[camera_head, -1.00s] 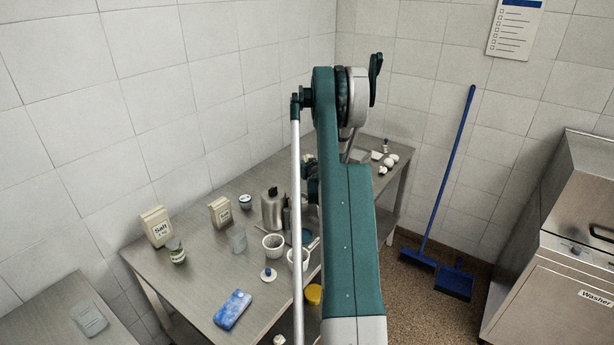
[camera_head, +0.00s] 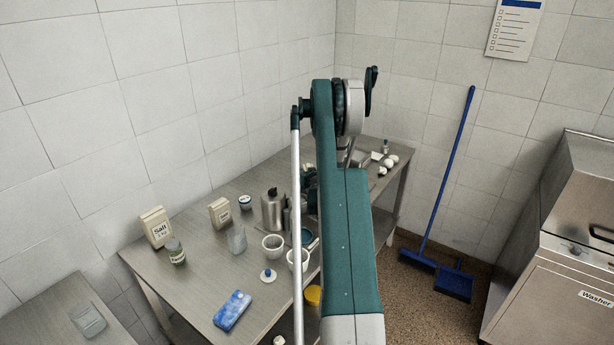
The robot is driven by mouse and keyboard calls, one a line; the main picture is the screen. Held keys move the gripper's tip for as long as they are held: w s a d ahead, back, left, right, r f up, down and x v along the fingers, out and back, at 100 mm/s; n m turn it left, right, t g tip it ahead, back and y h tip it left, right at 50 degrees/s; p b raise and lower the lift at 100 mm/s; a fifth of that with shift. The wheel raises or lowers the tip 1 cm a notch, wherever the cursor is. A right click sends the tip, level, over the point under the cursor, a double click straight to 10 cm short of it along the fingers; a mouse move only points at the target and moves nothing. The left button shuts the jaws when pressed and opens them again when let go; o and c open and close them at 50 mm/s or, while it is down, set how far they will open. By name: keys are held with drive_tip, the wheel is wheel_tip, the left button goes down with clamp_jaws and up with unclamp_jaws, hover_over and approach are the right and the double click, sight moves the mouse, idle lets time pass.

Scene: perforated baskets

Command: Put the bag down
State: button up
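Two labelled bags stand upright on the steel table (camera_head: 195,275). The larger is a cream salt bag (camera_head: 155,228) at the left, and the smaller is a tan bag (camera_head: 220,212) to its right. I cannot tell which one the task means. My gripper is hidden behind my teal arm, which crosses the middle of the view and reaches over the table. Whether it holds a bag does not show.
A green-lidded jar (camera_head: 176,251), a clear glass (camera_head: 237,238), a metal bottle (camera_head: 272,209), white perforated cups (camera_head: 273,246) and a blue pack (camera_head: 232,310) are on the table. Eggs (camera_head: 391,160) lie at the far end. Bare table shows at the front left.

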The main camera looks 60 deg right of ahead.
drive_tip(key=shift+f, duration=0.2)
drive_tip(key=shift+f, duration=0.15)
drive_tip(key=o, duration=1.2)
drive_tip(key=shift+r, duration=0.2)
drive_tip(key=v, duration=0.5)
drive_tip(key=shift+s+a, duration=0.1)
wheel_tip(320, 180, up, 5)
drive_tip(key=shift+r, duration=0.95)
